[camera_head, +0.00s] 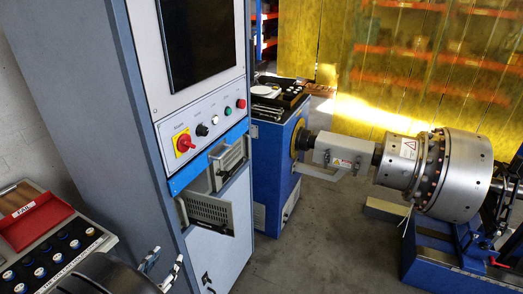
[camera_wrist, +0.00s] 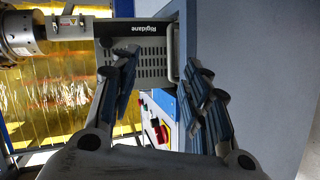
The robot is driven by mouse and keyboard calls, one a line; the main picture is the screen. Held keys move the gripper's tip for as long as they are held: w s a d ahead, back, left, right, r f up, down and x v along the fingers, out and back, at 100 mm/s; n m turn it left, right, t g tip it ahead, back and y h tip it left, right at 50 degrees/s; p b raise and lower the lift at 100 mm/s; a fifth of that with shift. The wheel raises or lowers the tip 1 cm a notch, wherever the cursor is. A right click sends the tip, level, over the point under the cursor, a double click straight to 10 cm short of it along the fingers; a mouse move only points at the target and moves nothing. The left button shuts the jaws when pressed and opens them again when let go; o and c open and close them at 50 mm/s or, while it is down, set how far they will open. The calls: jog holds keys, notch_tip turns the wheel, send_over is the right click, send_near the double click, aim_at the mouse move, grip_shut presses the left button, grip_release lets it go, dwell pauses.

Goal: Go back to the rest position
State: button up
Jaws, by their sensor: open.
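My gripper (camera_head: 165,262) shows at the lower left of the head view, in front of the grey cabinet. In the wrist view my gripper (camera_wrist: 163,78) has its two fingers spread apart, with nothing between them. Beyond the fingertips is a grey perforated unit marked "Rigidane" (camera_wrist: 140,45); the fingers look apart from it, though the depth is hard to judge. In the head view a perforated grey unit (camera_head: 207,213) juts from the opening in the cabinet front. No rest position is marked in either view.
The cabinet (camera_head: 85,90) has a red switch (camera_head: 184,142) and buttons. A tray with a red panel (camera_head: 32,222) and several dark knobs is at the lower left. A steel rotor (camera_head: 455,175) sits on the blue machine at right. Floor (camera_head: 320,240) between is clear.

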jog(key=w+d+r+n+g+y, duration=0.1)
jog(key=w+d+r+g+y, duration=0.2)
jog(key=r, duration=0.5)
jog(key=w+d+r+n+g+y, duration=0.1)
jog(key=w+d+r+y, duration=0.3)
jog(key=r, duration=0.5)
jog(key=s+d+r+n+g, duration=0.1)
jog(key=s+d+r, duration=0.2)
jog(key=d, duration=0.3)
jog(key=s+d+r+n+g, duration=0.1)
jog(key=s+d+r, duration=0.15)
jog(key=d, duration=0.35)
jog(key=s+d+f+g+h, duration=0.1)
jog(key=s+d+h, duration=0.1)
jog(key=s+d, duration=0.8)
jog(key=s+d+f+g+h, duration=0.2)
jog(key=s+d+h, duration=0.1)
jog(key=s+d, duration=0.7)
jog(key=shift+s+d+f+g+h, duration=0.25)
jog(key=shift+d+f+g+h, duration=0.05)
jog(key=shift+d, duration=0.05)
